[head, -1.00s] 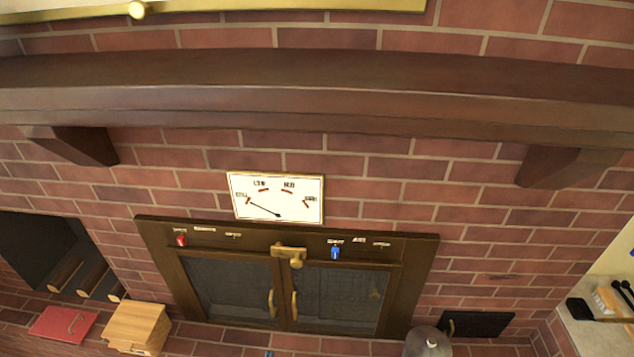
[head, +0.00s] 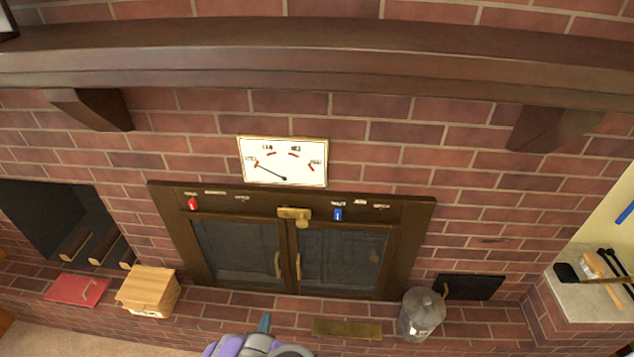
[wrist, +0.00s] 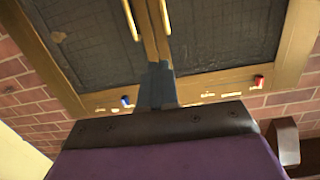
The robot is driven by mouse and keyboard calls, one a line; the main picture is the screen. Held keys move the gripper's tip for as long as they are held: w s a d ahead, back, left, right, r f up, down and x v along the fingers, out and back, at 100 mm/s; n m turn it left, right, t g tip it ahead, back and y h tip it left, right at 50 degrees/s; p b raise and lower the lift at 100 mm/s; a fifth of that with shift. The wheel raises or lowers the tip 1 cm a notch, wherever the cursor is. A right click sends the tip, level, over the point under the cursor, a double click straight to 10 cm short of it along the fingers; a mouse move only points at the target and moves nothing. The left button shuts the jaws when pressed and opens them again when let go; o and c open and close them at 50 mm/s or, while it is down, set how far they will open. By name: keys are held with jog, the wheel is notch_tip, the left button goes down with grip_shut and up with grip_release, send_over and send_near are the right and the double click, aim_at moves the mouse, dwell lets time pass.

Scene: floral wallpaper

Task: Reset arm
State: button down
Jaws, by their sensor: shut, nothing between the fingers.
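My gripper (head: 265,322) shows at the bottom edge of the head view, with a blue-grey tip above the purple and grey arm. In the wrist view my gripper (wrist: 157,85) is shut and empty, its fingers together in front of the fireplace doors. The doors (head: 240,250) look closed in their brass frame, with a brass latch (head: 294,214) at the top middle. The wrist view appears upside down, with the red knob (wrist: 259,81) at right and the blue knob (wrist: 125,100) at left.
A dark mantel (head: 320,65) juts out above. On the brick hearth are a wooden box (head: 148,290), a red book-like item (head: 77,289) and a metal canister (head: 421,312). A gauge (head: 284,161) hangs above the doors. A side ledge (head: 590,300) holds tools.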

jog(key=w+r+g+y, duration=0.1)
jog(key=w+r+g, duration=0.4)
jog(key=w+r, duration=0.9)
jog(key=s+d+r+g+y, duration=0.2)
jog(key=d+r+g, duration=0.2)
jog(key=d+r, duration=0.7)
jog(key=s+d+r+n+g, duration=0.1)
jog(key=s+d+r+g, duration=0.3)
jog(key=s+r, duration=0.5)
jog(key=s+d+r+g, duration=0.1)
jog(key=s+d+r, duration=0.5)
jog(key=s, duration=0.4)
jog(key=s+d+r+g, duration=0.1)
jog(key=s+d, duration=0.2)
jog(key=s, duration=0.5)
jog(key=s+d+r+g, duration=0.2)
jog(key=s+d, duration=0.1)
jog(key=s, duration=0.5)
jog(key=s+d+r+g+h, duration=0.1)
jog(key=s+d+r, duration=0.1)
jog(key=s, duration=0.6)
jog(key=shift+s+d+r+n+g, duration=0.2)
jog(key=shift+d+n+g, duration=0.15)
jog(key=shift+d, duration=0.55)
